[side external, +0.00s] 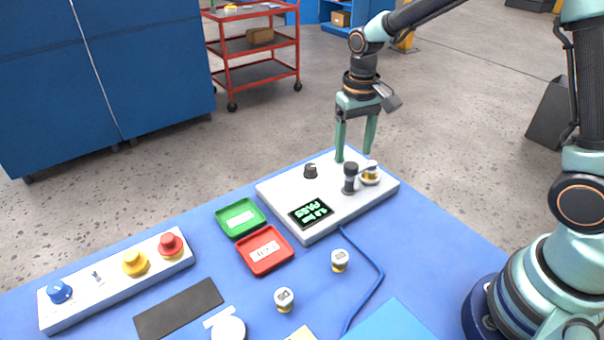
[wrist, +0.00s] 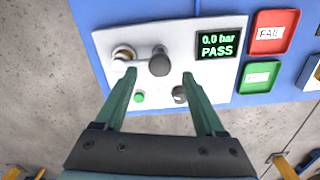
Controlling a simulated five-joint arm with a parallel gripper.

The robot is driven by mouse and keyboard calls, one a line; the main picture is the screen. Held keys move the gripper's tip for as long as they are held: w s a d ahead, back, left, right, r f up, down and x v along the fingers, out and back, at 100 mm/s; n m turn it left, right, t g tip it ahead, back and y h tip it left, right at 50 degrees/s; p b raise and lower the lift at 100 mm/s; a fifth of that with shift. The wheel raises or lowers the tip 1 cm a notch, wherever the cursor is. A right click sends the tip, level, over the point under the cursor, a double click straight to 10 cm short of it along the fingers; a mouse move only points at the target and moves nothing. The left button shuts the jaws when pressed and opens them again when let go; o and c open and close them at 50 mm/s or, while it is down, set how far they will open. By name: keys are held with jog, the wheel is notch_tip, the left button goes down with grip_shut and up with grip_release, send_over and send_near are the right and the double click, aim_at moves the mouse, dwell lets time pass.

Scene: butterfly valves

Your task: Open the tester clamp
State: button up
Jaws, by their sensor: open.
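The tester (side external: 283,189) is a white box whose screen (wrist: 217,44) reads 0.0 bar PASS. Its clamp has a black upright handle (side external: 350,177) and a metal arm reaching over a brass-coloured valve (side external: 370,179). The valve (wrist: 123,53) also shows at the left in the wrist view, with the arm across it and the black handle knob (wrist: 159,66) beside it. My gripper (side external: 354,157) is open and empty, pointing down above the tester's far side. In the wrist view the fingertips (wrist: 160,73) appear on either side of the knob, not touching it.
The tester also carries a black dial (side external: 310,171) and a green button (wrist: 139,97). A green tray (side external: 222,222) and red tray (side external: 288,252) stand beside it. Two small valves (side external: 340,261) (side external: 284,300) and a blue cable (side external: 377,283) lie in front. A button panel (side external: 115,280) is at left.

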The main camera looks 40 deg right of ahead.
aim_at(351, 165)
jog(key=shift+f, duration=1.75)
grip_shut()
